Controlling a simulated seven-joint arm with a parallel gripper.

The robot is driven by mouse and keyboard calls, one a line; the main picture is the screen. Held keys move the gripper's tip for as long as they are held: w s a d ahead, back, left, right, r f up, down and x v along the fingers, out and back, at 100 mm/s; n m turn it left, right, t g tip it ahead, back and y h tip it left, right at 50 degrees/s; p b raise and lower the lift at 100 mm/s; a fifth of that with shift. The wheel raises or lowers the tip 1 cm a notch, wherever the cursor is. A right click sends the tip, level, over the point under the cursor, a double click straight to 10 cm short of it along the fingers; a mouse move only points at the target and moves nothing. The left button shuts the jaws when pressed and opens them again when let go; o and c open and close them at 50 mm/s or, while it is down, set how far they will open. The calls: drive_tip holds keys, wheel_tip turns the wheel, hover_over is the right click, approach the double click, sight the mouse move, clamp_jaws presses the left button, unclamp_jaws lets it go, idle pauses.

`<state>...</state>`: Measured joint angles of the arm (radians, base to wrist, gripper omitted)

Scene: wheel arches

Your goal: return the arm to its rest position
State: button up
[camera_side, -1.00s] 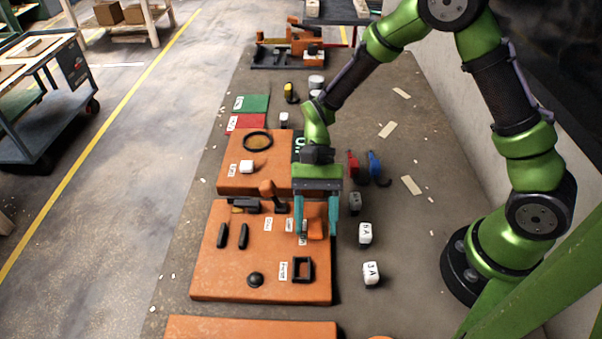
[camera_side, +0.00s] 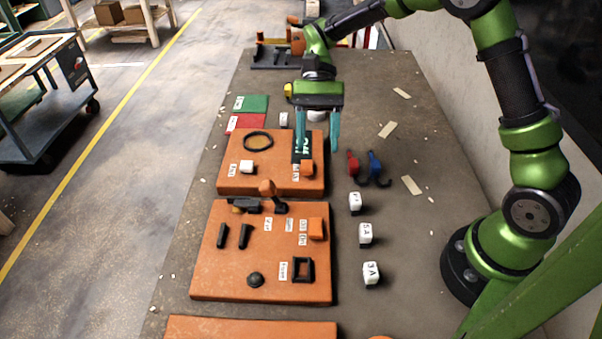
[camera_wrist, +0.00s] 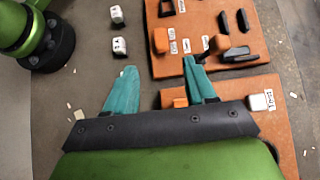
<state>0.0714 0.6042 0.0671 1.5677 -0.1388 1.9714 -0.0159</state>
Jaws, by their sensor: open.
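My gripper (camera_side: 318,128) is open and empty in the side view. Its two teal fingers point down and appear over the right part of the rear orange board (camera_side: 265,178).
The front orange board (camera_side: 215,275) carries black parts, an orange block (camera_side: 317,229) and a square black frame (camera_side: 302,269). White labelled blocks (camera_side: 365,234) line its right side. Red and blue hooks (camera_side: 376,166) lie nearby. An orange-and-black fixture (camera_side: 272,56) stands at the back.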

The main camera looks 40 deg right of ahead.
drive_tip(key=shift+w+d+r, duration=0.35)
drive_tip(key=shift+r, duration=0.1)
drive_tip(key=s+d+r+n+t+h, duration=0.2)
drive_tip(key=s+r+t, duration=0.3)
drive_tip(key=s+t, duration=0.2)
drive_tip(key=s+d+r+n+t+h, duration=0.2)
drive_tip(key=s+d+r+n+t, duration=0.1)
drive_tip(key=s+t, duration=0.3)
drive_tip(key=shift+s+d+r+t+h, duration=0.15)
drive_tip(key=shift+s+r+t+h, duration=0.2)
drive_tip(key=shift+r, duration=0.55)
